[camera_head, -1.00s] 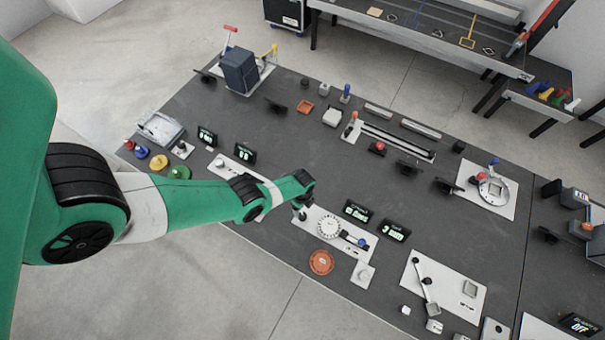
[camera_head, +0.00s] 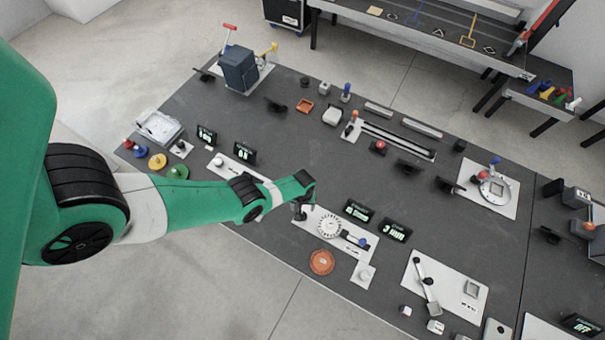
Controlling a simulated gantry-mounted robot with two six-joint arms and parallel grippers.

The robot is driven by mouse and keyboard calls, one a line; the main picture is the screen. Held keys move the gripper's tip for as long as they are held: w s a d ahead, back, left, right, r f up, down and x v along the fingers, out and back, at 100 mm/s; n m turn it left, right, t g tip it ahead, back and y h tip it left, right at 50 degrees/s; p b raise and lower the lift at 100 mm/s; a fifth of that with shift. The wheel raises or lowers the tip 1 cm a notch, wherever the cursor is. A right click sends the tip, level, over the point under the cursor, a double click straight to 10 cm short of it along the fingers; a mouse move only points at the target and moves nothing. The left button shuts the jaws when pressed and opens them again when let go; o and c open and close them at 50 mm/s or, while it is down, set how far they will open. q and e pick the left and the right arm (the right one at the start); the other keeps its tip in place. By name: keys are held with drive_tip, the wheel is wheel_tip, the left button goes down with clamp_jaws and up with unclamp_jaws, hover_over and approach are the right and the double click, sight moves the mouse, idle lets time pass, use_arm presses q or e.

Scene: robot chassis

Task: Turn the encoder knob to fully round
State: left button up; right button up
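The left arm reaches in from the left over the bench. My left gripper (camera_head: 300,211) points down at the left end of a white plate, beside a round white dial (camera_head: 328,227) with marks around its rim. The fingers are small and dark, and I cannot tell whether they are open or touch anything. A small white knob (camera_head: 219,162) stands on another white plate (camera_head: 235,170), partly hidden under my forearm. No readable label shows which one is the encoder knob. My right gripper is not in view.
Two lit displays (camera_head: 358,210) stand behind the dial plate. A lever plate (camera_head: 445,287) is to the right. The bench's middle, behind the displays, is mostly clear.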

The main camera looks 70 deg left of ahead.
use_arm(q)
wheel_tip(320, 180, down, 11)
drive_tip(key=b, duration=1)
drive_tip(key=shift+f+b, duration=0.1)
drive_tip(key=shift+b, duration=0.2)
clamp_jaws()
